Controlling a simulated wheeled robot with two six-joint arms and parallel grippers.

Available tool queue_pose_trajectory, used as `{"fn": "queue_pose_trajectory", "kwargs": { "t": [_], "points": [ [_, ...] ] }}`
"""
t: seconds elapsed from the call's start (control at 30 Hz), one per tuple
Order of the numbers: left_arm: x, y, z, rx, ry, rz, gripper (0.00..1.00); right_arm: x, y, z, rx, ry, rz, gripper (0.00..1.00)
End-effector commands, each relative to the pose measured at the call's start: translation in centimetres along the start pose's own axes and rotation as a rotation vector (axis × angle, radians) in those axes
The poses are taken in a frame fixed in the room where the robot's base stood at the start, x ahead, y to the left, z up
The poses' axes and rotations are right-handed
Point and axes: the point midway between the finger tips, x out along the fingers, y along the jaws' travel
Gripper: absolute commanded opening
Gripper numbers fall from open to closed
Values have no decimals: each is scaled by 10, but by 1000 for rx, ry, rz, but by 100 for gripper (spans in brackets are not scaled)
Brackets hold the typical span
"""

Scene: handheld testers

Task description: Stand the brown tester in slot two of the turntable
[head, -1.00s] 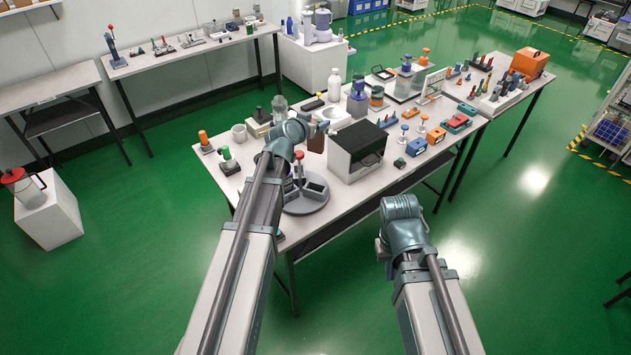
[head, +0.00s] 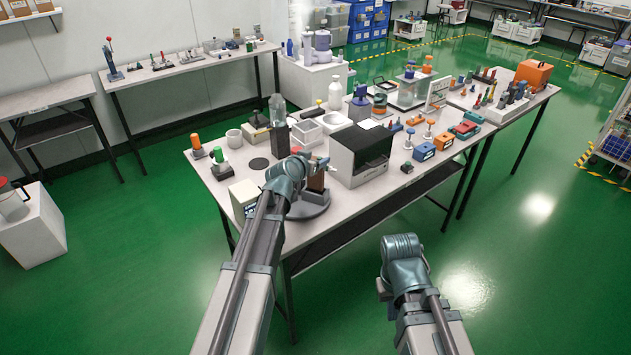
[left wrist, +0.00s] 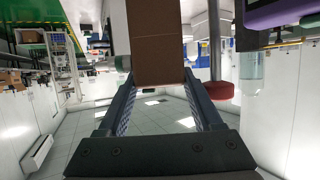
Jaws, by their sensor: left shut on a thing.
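The brown tester (left wrist: 158,45) is between the two fingers of my left gripper (left wrist: 158,78) in the left wrist view, and the gripper is shut on it. In the head view the brown tester (head: 316,181) shows just right of my left wrist, above the grey round turntable (head: 309,212) or inside its outline. I cannot tell whether it touches the turntable. My left arm hides much of the turntable and its slots. A red round knob on a grey rod (left wrist: 221,90) is beside the tester in the left wrist view. My right gripper's fingers do not show.
A black-and-white box (head: 361,155) stands close right of the turntable. A white device (head: 243,203) stands at its left by the table's front edge. White trays (head: 307,132) and a dark upright block (head: 281,140) are behind. A flat dark disc (head: 259,163) lies to the left.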

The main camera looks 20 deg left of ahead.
Motion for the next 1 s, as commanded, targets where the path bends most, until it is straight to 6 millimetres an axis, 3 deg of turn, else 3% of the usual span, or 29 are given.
{"fn": "queue_pose_trajectory", "kwargs": {
  "t": [0.27, 0.6, 1.0],
  "points": [
    [3, 0, 7, 0, 0, 0, 0, 8, -1, 0, 0, 0, 0, 0],
    [18, 0, 42, 0, 0, 0, 0, 46, -4, -3, -1, 0, 0, 0],
    [18, 0, 44, 0, 0, 0, 0, 47, -4, -3, -1, 0, 0, 0]
  ]
}}
